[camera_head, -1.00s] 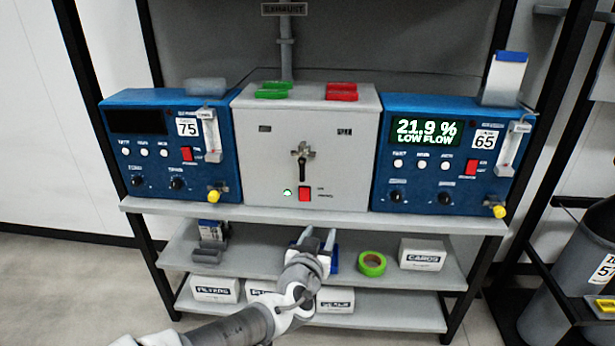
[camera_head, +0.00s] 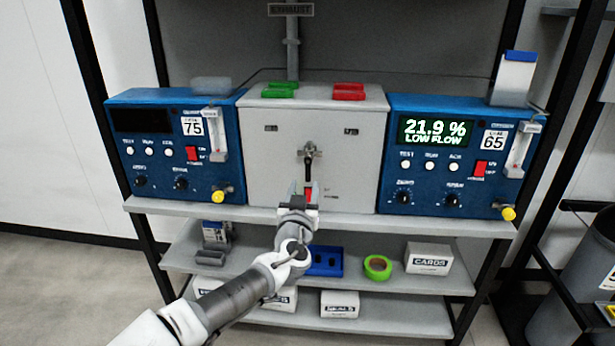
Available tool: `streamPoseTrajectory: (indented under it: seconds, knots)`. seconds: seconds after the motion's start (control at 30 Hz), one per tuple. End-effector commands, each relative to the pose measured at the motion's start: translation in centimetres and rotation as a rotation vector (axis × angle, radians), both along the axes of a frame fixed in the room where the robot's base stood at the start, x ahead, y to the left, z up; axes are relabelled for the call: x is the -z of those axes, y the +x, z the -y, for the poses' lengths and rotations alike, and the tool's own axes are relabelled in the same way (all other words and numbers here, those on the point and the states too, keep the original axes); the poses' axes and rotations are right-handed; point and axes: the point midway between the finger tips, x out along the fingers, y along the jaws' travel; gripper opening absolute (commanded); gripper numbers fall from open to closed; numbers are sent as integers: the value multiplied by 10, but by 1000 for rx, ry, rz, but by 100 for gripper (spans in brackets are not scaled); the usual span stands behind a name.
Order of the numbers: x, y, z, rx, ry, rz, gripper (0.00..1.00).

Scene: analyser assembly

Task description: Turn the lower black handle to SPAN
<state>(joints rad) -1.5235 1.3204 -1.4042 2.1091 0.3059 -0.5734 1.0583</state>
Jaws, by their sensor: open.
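The grey box (camera_head: 270,160) stands on the top shelf between two blue analysers. A black handle (camera_head: 308,162) hangs straight down from a metal fitting (camera_head: 310,146) on its front face. Small dark labels sit above it to the left (camera_head: 271,128) and right (camera_head: 351,131), too small to read. My gripper (camera_head: 303,187) is open and empty, fingers pointing up, just below the handle in the picture. It appears apart from the handle; its distance from the face is hard to tell.
The left analyser (camera_head: 160,155) has a dark screen. The right analyser (camera_head: 430,165) reads 21.9 % LOW FLOW. Yellow knobs stick out at their lower corners. Green (camera_head: 280,90) and red (camera_head: 349,91) pieces lie on the box. Lower shelves hold cartons, a blue tray (camera_head: 325,262) and green tape (camera_head: 377,267).

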Motion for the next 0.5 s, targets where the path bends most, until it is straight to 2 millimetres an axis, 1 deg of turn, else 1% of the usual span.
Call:
streamPoseTrajectory:
  seconds: [0.03,0.1,0.23,0.4,0.5]
  knots:
    - [1,11,2,2,-1,2,50]
    - [1,25,2,2,-1,1,50]
    - [1,46,2,1,-2,0,50]
    - [1,64,3,1,-1,0,50]
    - [0,69,3,1,0,0,50]
